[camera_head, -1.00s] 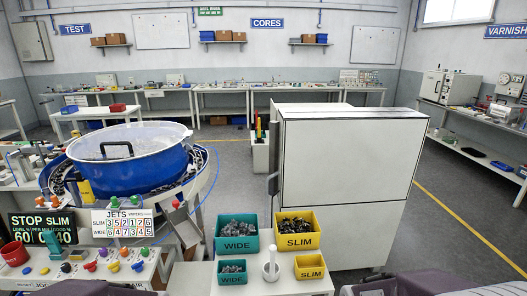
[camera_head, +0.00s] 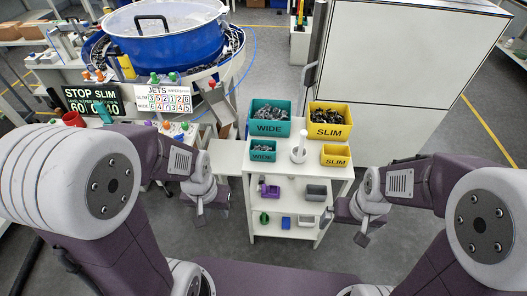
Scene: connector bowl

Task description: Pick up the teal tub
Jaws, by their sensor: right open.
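A large teal tub (camera_head: 269,128) marked WIDE stands on the white cart's top at the back left, filled with small grey parts. A smaller teal tub (camera_head: 262,156), also marked WIDE and holding grey parts, stands in front of it. My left gripper (camera_head: 203,210) hangs to the left of the cart, apart from both tubs; its jaws are too small to read. My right gripper (camera_head: 344,227) is open and empty at the cart's front right, below its top and apart from the tubs.
A large yellow SLIM tub (camera_head: 329,130) and a small yellow one (camera_head: 336,160) stand right of the teal tubs. A white upright post (camera_head: 298,150) stands between the small tubs. Lower shelves hold small bins. A blue bowl feeder (camera_head: 165,45) and a white cabinet (camera_head: 400,80) flank the cart.

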